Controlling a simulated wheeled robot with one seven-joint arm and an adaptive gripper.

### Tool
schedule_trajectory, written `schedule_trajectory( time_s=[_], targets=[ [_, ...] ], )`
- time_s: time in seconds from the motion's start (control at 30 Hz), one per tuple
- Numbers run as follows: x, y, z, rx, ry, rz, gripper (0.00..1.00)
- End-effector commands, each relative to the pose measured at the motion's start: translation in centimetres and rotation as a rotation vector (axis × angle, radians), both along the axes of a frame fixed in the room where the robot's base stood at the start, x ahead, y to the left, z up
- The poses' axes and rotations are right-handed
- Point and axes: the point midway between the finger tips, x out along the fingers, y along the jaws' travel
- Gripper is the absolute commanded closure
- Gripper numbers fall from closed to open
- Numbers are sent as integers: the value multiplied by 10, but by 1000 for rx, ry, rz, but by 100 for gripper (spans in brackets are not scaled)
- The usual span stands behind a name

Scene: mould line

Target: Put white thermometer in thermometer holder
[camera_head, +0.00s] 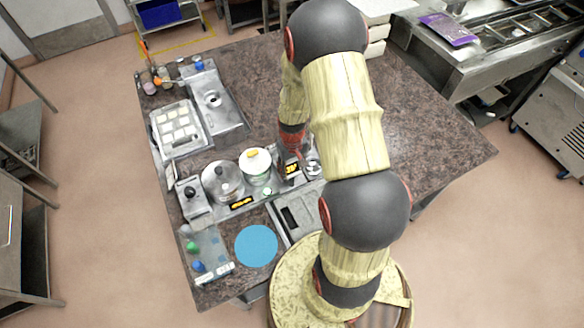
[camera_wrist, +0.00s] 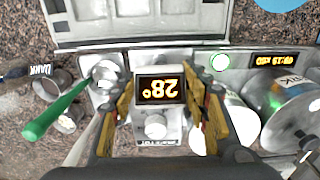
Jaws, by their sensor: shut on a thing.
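The white thermometer (camera_wrist: 155,108) is a boxy unit with a dark display reading 28° in orange, upside down in the wrist view, and a round white knob. My gripper (camera_wrist: 161,101) has one yellow-orange finger on each side of it and is shut on it. In the head view the gripper (camera_head: 291,153) is at the counter fittings, with the lit display of the thermometer (camera_head: 291,169) just below it. Its underside is hidden, so I cannot tell whether it touches the surface. I cannot pick out the thermometer holder with certainty.
A metal cup (camera_wrist: 105,74) is close left of the thermometer, beside a green-handled tool (camera_wrist: 52,112). A white pot (camera_head: 255,168) and a steel pot (camera_head: 222,182) are close by. A blue disc (camera_head: 256,246) lies in front. The worktop's right side (camera_head: 430,135) is clear.

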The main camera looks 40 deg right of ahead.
Motion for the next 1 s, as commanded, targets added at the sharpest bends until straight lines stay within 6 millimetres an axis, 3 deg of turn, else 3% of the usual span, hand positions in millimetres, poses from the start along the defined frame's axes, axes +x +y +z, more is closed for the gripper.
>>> schedule_trajectory(
  time_s=[0.03,0.13,0.17,0.2,0.5,0.73,1.0],
  targets=[
    [0,0,-17,0,0,0,80],
    [0,0,-17,0,0,0,80],
    [0,0,-17,0,0,0,53],
    [0,0,-17,0,0,0,51],
    [0,0,-17,0,0,0,34],
    [0,0,-17,0,0,0,33],
    [0,0,-17,0,0,0,18]
  ],
)
